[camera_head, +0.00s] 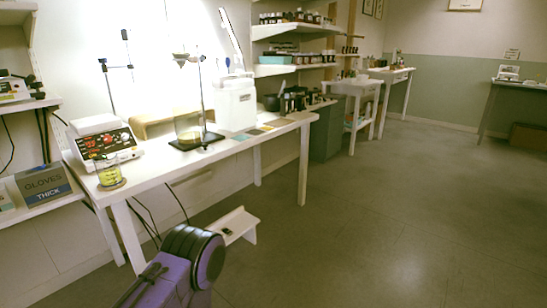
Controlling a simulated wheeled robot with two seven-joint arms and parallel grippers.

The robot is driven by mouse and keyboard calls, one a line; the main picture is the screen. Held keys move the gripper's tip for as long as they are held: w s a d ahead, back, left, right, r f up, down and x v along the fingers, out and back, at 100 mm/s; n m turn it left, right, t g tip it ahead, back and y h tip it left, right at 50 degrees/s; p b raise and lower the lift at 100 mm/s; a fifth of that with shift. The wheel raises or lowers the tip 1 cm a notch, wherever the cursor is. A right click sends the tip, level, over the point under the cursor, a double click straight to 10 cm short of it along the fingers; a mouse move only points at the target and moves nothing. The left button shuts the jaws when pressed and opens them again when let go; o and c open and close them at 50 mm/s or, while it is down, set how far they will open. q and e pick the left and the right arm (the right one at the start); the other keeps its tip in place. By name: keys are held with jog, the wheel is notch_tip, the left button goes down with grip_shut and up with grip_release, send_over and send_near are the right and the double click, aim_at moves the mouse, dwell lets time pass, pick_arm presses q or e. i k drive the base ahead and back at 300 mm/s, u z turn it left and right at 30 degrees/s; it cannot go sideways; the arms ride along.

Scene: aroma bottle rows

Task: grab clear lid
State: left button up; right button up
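I cannot make out a clear lid for sure. A small glass jar (109,175) with a yellowish tint stands near the left front corner of the white table (160,172); whether it has a lid is too small to tell. A larger clear beaker (188,130) with yellowish contents stands on a dark stand base in the middle of the table. Neither gripper shows. Only a purple and black link of one of my arms shows at the bottom, in front of the table and apart from it.
A white device with knobs (103,140) sits behind the jar. A white box-shaped machine (236,103) stands farther right. A gloves box (43,188) lies on a low shelf at left. A small white step (236,226) stands on the floor. Open floor (400,220) fills the right.

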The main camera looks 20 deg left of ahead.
aim_at(204, 149)
jog(key=z, duration=0.4)
jog(key=i, duration=1.5)
jog(key=u, duration=1.15)
jog(key=i, duration=0.75)
jog(key=u, duration=0.9)
